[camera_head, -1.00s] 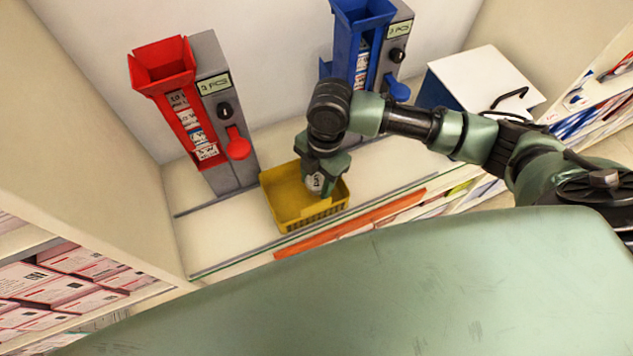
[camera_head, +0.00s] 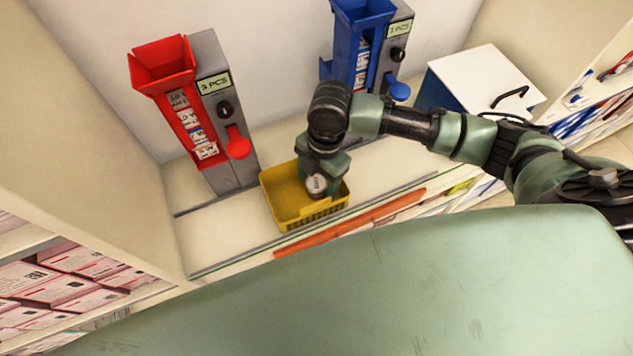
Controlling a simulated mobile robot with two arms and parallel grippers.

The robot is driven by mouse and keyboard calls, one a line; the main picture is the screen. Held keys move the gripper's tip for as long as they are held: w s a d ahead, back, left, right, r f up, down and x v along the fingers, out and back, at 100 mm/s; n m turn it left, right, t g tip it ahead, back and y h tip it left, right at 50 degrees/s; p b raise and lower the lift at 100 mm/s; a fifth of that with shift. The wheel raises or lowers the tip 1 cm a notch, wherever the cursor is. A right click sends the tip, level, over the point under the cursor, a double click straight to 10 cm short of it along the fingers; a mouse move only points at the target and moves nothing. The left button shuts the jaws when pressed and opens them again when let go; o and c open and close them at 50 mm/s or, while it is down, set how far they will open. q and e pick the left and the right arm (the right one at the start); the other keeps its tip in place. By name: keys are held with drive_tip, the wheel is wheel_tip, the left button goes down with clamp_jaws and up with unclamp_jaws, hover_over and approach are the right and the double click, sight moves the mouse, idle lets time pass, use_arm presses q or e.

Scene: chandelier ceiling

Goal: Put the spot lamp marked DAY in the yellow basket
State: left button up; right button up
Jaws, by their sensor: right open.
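The yellow basket (camera_head: 275,197) stands on the counter in the middle of the head view. My right gripper (camera_head: 325,181) points down over the right part of the basket and is open. A small round whitish and grey lamp (camera_head: 316,186) shows at its fingers, within the basket's outline. I cannot tell whether it touches the basket floor or a finger. The marking on the lamp is too small to read now. My left gripper is out of view.
A red dispenser (camera_head: 185,120) and a blue dispenser (camera_head: 350,50) stand behind the basket, each on a grey panel. A white-lidded blue box (camera_head: 480,80) is at the right. Shelves with boxes (camera_head: 60,285) are at the lower left.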

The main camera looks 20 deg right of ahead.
sight(322, 178)
wheel_tip(322, 178, up, 11)
drive_tip(key=d+b, duration=0.1)
drive_tip(key=shift+w+d, duration=0.3)
drive_tip(key=shift+w, duration=0.1)
